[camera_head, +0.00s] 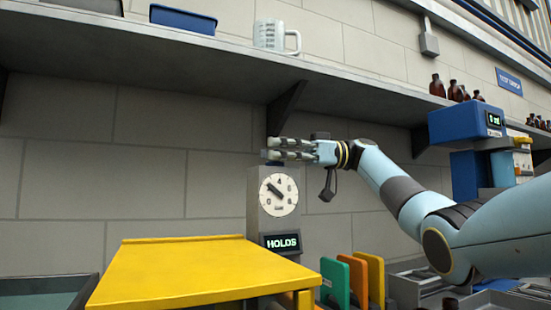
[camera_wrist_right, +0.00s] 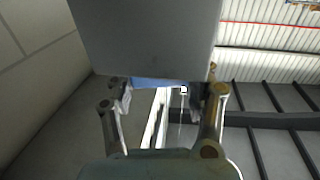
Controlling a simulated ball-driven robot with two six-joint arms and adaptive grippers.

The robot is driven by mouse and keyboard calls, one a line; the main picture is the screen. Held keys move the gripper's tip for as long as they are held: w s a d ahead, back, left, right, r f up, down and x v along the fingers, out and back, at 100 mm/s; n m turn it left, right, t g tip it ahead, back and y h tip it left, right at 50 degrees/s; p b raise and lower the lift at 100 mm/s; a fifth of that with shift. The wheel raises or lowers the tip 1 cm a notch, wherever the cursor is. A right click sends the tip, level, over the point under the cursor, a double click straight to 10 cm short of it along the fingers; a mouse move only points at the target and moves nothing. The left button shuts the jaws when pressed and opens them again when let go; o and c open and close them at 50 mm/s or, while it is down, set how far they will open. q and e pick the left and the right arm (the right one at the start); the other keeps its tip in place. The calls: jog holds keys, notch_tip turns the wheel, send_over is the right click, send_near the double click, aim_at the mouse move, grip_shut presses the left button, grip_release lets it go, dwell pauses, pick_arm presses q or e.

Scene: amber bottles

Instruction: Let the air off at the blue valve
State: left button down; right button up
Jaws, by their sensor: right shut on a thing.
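A grey gauge box (camera_head: 258,222) stands against the wall behind the yellow top. My right gripper (camera_head: 270,149) reaches in from the right, level, at the top of the box. In the right wrist view, a blue part, the blue valve (camera_wrist_right: 158,83), shows between the fingertips of this gripper (camera_wrist_right: 165,90), which is shut on it. The grey box body (camera_wrist_right: 145,38) fills the upper middle there. The fingers hide most of the valve in the head view. My left gripper is not in view.
A yellow top (camera_head: 180,268) lies in front. Green, orange and yellow upright panels (camera_head: 335,280) stand right of the box. A shelf (camera_head: 150,70) above holds a measuring jug (camera_head: 270,35), a blue tray (camera_head: 183,19) and amber bottles (camera_head: 437,86). A blue machine (camera_head: 460,122) stands at right.

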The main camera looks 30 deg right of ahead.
jog(key=shift+f+n+g, duration=0.2)
jog(key=shift+n+g, duration=0.4)
jog(key=shift+g, duration=0.3)
jog(key=o, duration=1.2)
jog(key=shift+a, duration=0.1)
jog(key=shift+r, duration=0.1)
jog(key=shift+s+d, duration=0.25)
jog(key=shift+d, duration=1.65)
jog(key=shift+s+d, duration=0.2)
jog(key=shift+d, duration=1.7)
jog(key=shift+r, duration=0.1)
